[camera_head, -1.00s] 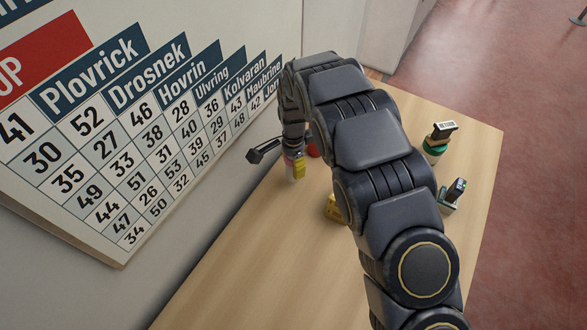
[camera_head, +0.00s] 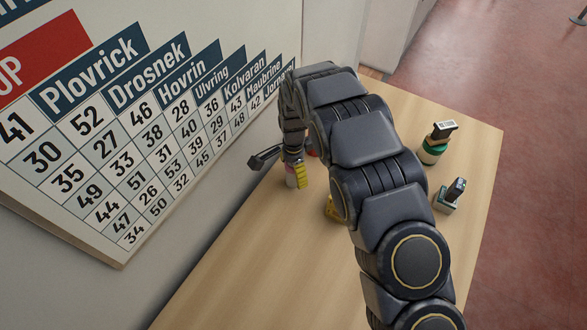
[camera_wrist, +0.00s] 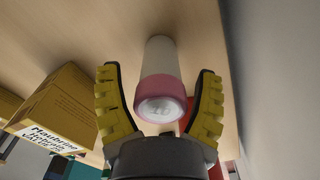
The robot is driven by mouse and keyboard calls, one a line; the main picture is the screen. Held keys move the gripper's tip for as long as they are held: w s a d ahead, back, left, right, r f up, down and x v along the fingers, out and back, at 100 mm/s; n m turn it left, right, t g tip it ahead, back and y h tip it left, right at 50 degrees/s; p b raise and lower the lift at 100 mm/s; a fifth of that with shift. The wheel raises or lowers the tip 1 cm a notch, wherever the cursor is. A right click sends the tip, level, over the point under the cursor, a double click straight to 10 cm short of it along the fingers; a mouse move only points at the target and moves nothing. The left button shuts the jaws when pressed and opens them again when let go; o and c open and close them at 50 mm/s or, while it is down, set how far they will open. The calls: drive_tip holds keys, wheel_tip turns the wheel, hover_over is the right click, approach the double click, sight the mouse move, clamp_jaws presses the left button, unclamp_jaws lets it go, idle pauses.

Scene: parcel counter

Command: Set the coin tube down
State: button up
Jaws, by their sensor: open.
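The coin tube (camera_wrist: 160,70) is a pale cylinder with a pink-rimmed end facing the wrist camera. It appears to stand upright on the wooden counter (camera_head: 245,262), its far end meeting the wood. My gripper (camera_wrist: 160,98) is open around it. One yellow-padded finger is on each side, with a visible gap between each finger and the tube. In the head view my gripper (camera_head: 298,176) is low over the counter near the wall, and the tube (camera_head: 291,180) is partly hidden by the finger.
A yellow box with a printed label (camera_wrist: 52,108) stands left of my gripper in the wrist view. A red object (camera_head: 311,149) is partly hidden behind my arm. Two stamps (camera_head: 436,143) (camera_head: 449,196) stand on the right. The wall with a number chart (camera_head: 120,130) runs along the left.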

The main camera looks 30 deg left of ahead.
wheel_tip(320, 180, up, 11)
drive_tip(key=shift+f, duration=0.1)
drive_tip(key=shift+r, duration=0.55)
drive_tip(key=s+d+r+n, duration=0.1)
drive_tip(key=d+r, duration=0.3)
drive_tip(key=d, duration=0.3)
drive_tip(key=s+d+r, duration=0.1)
drive_tip(key=d+r, duration=0.3)
drive_tip(key=d, duration=0.3)
drive_tip(key=s+d+r+n, duration=0.1)
drive_tip(key=s+d+r, duration=0.1)
drive_tip(key=d+r, duration=0.35)
drive_tip(key=s+d+n, duration=0.2)
drive_tip(key=s+d, duration=0.5)
drive_tip(key=s, duration=0.2)
drive_tip(key=s+d+r+n+g, duration=0.1)
drive_tip(key=s+d+n, duration=0.1)
drive_tip(key=s+d, duration=0.5)
drive_tip(key=s, duration=0.3)
drive_tip(key=shift+s+r+g, duration=0.15)
drive_tip(key=shift+r+g, duration=0.05)
drive_tip(key=shift+g, duration=0.1)
